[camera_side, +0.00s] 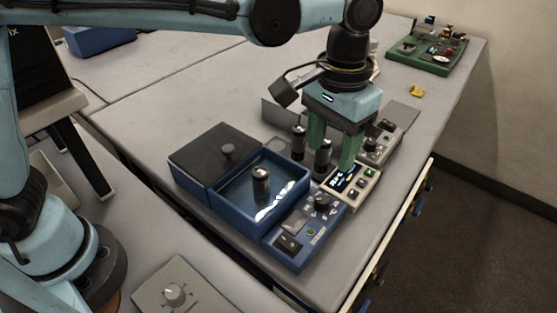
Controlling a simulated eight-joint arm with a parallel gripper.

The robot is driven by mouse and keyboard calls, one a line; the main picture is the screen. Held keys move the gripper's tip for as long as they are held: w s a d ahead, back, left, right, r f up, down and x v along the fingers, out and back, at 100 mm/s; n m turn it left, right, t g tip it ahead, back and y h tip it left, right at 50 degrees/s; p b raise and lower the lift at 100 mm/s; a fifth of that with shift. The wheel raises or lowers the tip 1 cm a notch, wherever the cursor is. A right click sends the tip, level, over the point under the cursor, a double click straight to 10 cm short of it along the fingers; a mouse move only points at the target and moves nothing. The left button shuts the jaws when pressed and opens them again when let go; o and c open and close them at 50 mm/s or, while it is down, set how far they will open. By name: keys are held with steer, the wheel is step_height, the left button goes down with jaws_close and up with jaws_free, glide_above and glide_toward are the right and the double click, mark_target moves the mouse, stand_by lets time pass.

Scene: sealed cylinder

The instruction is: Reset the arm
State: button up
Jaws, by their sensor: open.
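My gripper (332,147) points down over the middle of the bench, with its two green fingers apart. A dark upright cylinder (322,158) stands between or just behind the fingers; I cannot tell whether they touch it. Another dark cylinder (298,142) stands just left of the fingers. A metal cylinder (261,182) stands in a blue water bath (243,217) containing liquid, to the lower left of my gripper. The bath's dark lid (205,155) with a knob lies beside it at the left.
A control panel (306,229) adjoins the bath. A beige device with a display (352,185) stands close under my gripper. A green board (430,55) and a small yellow item (417,91) lie farther back. The bench (150,98) is clear left of the lid.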

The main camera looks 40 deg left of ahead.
stand_by(0.3)
steer(key=s+a+t, duration=0.1)
steer(key=a, duration=0.5)
steer(key=s+a+n+t, duration=0.1)
steer(key=s+a+t, duration=0.1)
steer(key=a, duration=0.5)
steer(key=s+a+t, duration=0.1)
steer(key=a+t, duration=0.1)
steer(key=a, duration=0.4)
steer(key=shift+s+a+r+n+h, duration=0.2)
steer(key=shift+r+n+h, duration=0.1)
steer(key=shift+r+h, duration=0.1)
steer(key=s+a+f, duration=0.1)
steer(key=a, duration=0.1)
steer(key=s+a+f+t, duration=0.2)
steer(key=a, duration=0.1)
steer(key=shift+s+a+n+y, duration=0.2)
steer(key=shift+a+n+y, duration=0.1)
steer(key=shift+y, duration=0.1)
